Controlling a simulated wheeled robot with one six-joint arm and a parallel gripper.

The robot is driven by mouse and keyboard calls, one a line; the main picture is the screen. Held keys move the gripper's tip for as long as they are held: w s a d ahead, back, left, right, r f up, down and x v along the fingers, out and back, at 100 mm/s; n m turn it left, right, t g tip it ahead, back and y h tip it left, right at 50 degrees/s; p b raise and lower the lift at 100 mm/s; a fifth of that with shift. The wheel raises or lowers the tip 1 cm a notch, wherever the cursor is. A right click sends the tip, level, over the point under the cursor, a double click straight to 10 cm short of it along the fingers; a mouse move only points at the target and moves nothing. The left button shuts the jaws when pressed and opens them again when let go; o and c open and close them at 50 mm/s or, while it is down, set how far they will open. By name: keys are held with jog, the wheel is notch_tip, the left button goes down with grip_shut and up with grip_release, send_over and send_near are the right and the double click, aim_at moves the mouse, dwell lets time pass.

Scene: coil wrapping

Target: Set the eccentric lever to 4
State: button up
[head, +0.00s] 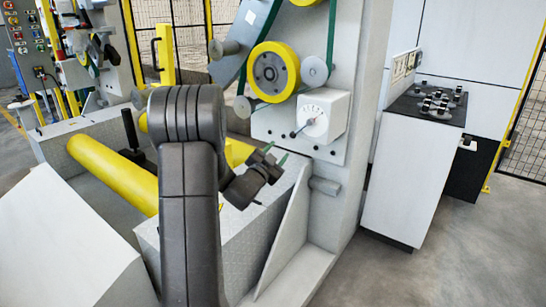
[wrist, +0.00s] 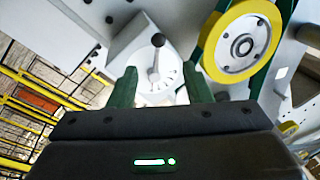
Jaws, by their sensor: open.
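The eccentric lever (head: 303,127) is a thin rod with a dark ball knob on a white dial box (head: 338,104), mounted on the grey machine panel. In the head view the knob sits at the lower left of the dial. In the wrist view the lever (wrist: 157,50) points up, with its knob at the top, and the dial box (wrist: 127,45) lies behind it. The scale figures are too small to read. My gripper (head: 276,154) is open and empty, below and left of the dial. Its green fingers (wrist: 158,72) appear on either side of the lever's base in the wrist view, apart from the lever.
A yellow wheel (head: 275,72) with a green belt is above the dial, and a grey roller (head: 315,71) is beside it. A yellow roller (head: 110,172) lies left of my arm. A white cabinet (head: 412,165) with a black top stands at right. The floor in front is clear.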

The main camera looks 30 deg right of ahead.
aim_at(291, 136)
jog(key=v, duration=0.2)
jog(key=shift+s+a, duration=0.2)
dwell(0.4)
jog(key=b+x, duration=0.1)
jog(key=x, duration=1.3)
jog(key=shift+a, duration=0.15)
